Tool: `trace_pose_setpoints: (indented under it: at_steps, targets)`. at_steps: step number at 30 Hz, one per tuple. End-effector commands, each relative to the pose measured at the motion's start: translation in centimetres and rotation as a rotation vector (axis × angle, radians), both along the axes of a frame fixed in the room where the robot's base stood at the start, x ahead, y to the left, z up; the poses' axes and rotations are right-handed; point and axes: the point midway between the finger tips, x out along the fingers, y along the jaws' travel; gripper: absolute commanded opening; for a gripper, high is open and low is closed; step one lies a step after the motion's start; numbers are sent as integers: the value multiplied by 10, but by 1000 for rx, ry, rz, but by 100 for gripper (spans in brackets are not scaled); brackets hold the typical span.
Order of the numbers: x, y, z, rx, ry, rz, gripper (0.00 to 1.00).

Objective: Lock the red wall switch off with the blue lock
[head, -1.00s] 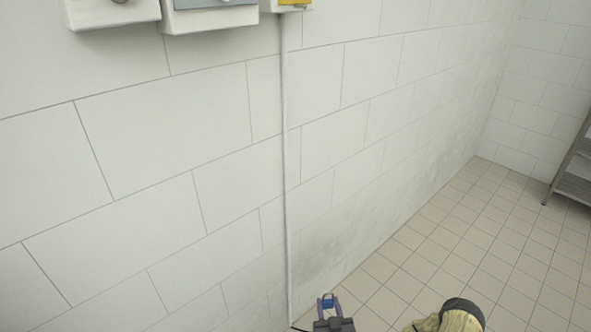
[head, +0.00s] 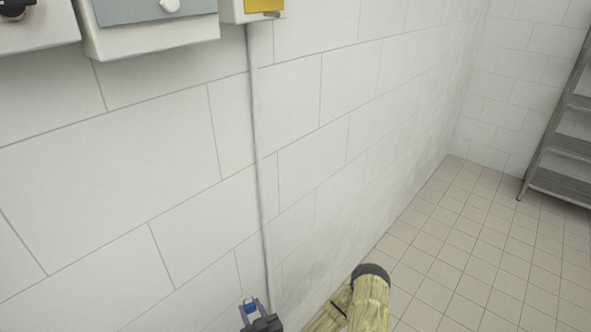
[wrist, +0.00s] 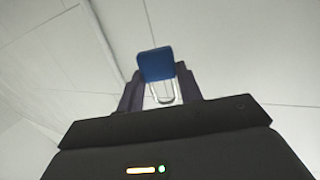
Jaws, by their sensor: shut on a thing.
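My gripper (head: 256,309) is at the bottom of the head view, in front of the tiled wall. It is shut on the blue lock (head: 250,304). In the wrist view the blue lock (wrist: 155,64) sits between the two dark fingers (wrist: 153,92), with its metal shackle toward the gripper body. Wall boxes show cut off along the top edge of the head view, above my gripper. One has a yellow plate (head: 263,6), one a grey front with a white knob (head: 168,5). The far left box (head: 35,32) carries a dark part with a little red. No whole red switch is visible.
A thin pipe (head: 262,190) runs down the white wall below the yellow-plated box. A metal shelf (head: 560,150) stands at the far right. The tiled floor (head: 450,240) between is clear.

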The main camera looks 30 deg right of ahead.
Motion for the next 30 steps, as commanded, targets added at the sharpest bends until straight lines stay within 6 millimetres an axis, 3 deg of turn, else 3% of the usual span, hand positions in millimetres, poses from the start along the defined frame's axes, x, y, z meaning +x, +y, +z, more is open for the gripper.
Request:
trace_pose_setpoints:
  at_steps: [14, 20, 30]
  targets:
    - [4, 1, 8, -4, -3, 16, 11]
    - [19, -24, 42, -20, -7, 36, 11]
    - [48, -73, 122, -47, -7, 119, 11]
